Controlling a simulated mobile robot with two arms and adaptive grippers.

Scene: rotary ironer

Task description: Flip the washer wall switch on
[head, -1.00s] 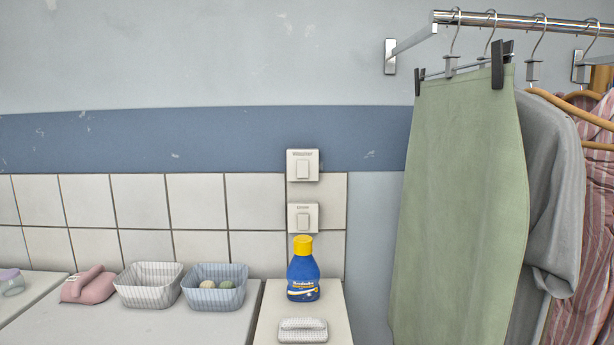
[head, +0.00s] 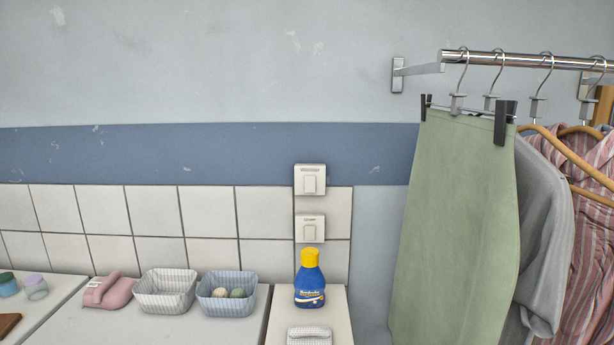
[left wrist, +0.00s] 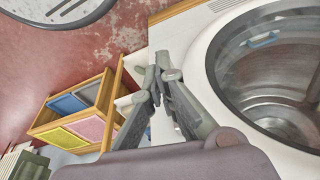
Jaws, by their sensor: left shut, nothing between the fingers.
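Two white wall switches sit one above the other on the wall in the head view. The upper switch (head: 310,180) has a label too small to read now; in the earlier frame it looks like "Washer". The lower switch (head: 310,229) is just below it, above a blue bottle. I cannot tell whether either rocker is on or off. My left gripper (left wrist: 156,72) shows in the left wrist view, shut and empty, beside a white machine with a round glass door (left wrist: 285,75). Neither gripper shows in the head view.
A blue bottle with a yellow cap (head: 309,280) stands on a narrow ledge below the switches. Two baskets (head: 166,291) and a pink item (head: 108,290) are to its left. Clothes, including a green skirt (head: 455,220), hang at the right. A wooden rack (left wrist: 75,112) shows in the wrist view.

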